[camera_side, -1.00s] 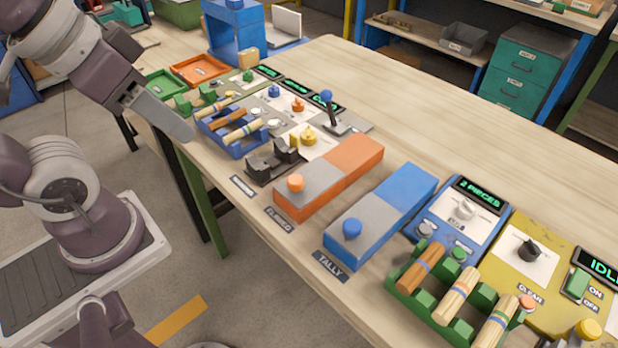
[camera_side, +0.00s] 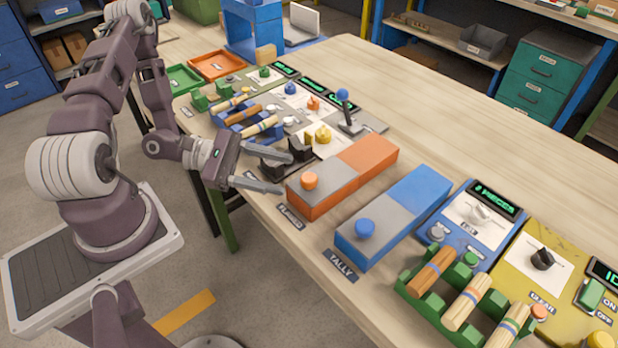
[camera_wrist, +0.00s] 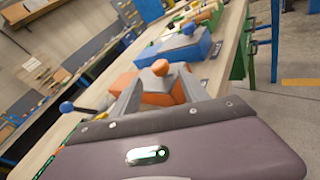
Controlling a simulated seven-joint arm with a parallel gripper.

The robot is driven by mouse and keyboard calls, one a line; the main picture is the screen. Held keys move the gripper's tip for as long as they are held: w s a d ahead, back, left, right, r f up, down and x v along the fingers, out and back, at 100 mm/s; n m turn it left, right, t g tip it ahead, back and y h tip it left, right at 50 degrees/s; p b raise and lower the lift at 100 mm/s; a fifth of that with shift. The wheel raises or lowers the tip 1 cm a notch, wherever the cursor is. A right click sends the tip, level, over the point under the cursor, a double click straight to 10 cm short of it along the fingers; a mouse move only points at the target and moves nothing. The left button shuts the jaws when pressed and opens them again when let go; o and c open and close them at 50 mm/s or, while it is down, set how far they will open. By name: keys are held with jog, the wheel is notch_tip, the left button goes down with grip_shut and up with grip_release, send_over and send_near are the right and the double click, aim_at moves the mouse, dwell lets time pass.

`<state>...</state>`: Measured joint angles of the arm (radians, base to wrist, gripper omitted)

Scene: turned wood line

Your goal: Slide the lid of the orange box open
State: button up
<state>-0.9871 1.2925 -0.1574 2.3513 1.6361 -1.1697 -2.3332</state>
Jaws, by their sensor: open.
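The orange box (camera_side: 366,160) lies on the table's near side, with a grey lid (camera_side: 322,179) over its near half and an orange knob (camera_side: 309,180) on the lid. The far half shows a flat orange top. My gripper (camera_side: 287,174) is open and empty, just left of the box's near end, with its fingers pointing toward the knob. In the wrist view the orange knob (camera_wrist: 161,67) shows between my two fingers, with the orange box (camera_wrist: 150,86) around it. No finger visibly touches the knob.
A blue box (camera_side: 420,194) with a grey lid and blue knob stands close to the right. A dark fixture (camera_side: 285,155) is close behind my fingers. A green rack (camera_side: 455,301) with turned pieces stands farther right.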

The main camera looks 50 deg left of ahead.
aim_at(310, 176)
jog(key=n, duration=0.1)
jog(key=n+t, duration=0.2)
jog(key=n, duration=0.1)
jog(key=shift+s+d+f+h, duration=0.25)
jog(key=shift+s+f+h, duration=0.05)
jog(key=shift+f, duration=0.05)
jog(key=shift+w+d+n+t, duration=0.15)
jog(key=shift+d+n+t, duration=0.05)
jog(key=shift+n+t, duration=0.1)
jog(key=x, duration=0.6)
jog(key=shift+w+d, duration=0.2)
jog(key=shift+w, duration=0.05)
grip_shut()
jog(key=shift+w+f, duration=0.1)
